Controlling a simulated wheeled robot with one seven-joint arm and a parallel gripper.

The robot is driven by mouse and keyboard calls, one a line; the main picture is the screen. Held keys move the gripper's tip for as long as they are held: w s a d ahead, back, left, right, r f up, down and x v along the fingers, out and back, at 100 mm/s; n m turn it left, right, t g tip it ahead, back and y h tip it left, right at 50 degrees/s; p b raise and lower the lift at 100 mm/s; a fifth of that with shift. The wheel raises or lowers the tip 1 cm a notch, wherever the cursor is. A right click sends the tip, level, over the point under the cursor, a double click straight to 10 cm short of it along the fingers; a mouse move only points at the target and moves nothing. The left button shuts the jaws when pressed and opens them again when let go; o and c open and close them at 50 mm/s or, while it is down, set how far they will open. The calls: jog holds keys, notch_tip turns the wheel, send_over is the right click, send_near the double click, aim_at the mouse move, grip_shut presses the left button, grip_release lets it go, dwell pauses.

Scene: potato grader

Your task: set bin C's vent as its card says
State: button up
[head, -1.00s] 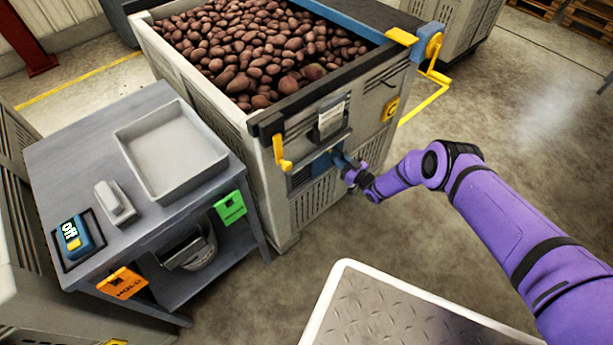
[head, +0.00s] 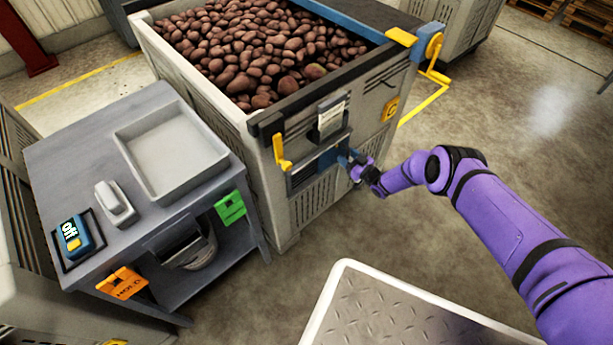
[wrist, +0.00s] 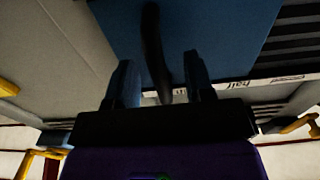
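Bin C (head: 255,150) is a grey crate full of potatoes. A card (head: 331,117) hangs on its front; its writing is too small to read. Below the card is the vent, with a blue shutter (head: 328,158) towards the right and dark slats (head: 300,177) showing at its left. My gripper (head: 353,164) is at the shutter. In the wrist view the shutter (wrist: 225,35) carries a dark upright handle (wrist: 155,45). My gripper (wrist: 160,82) is open, a finger on each side of the handle with gaps visible. A scale strip (wrist: 222,87) reads "half".
Left of the bin stands a grey table (head: 75,140) with a tray (head: 170,150), a scanner-like grey device (head: 115,203) and a blue box marked "off" (head: 73,238). Green (head: 230,207) and orange (head: 122,283) tags hang from it. A yellow latch (head: 281,152) juts from the bin's front.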

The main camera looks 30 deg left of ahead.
jog(key=o, duration=0.4)
jog(key=shift+v, duration=11.5)
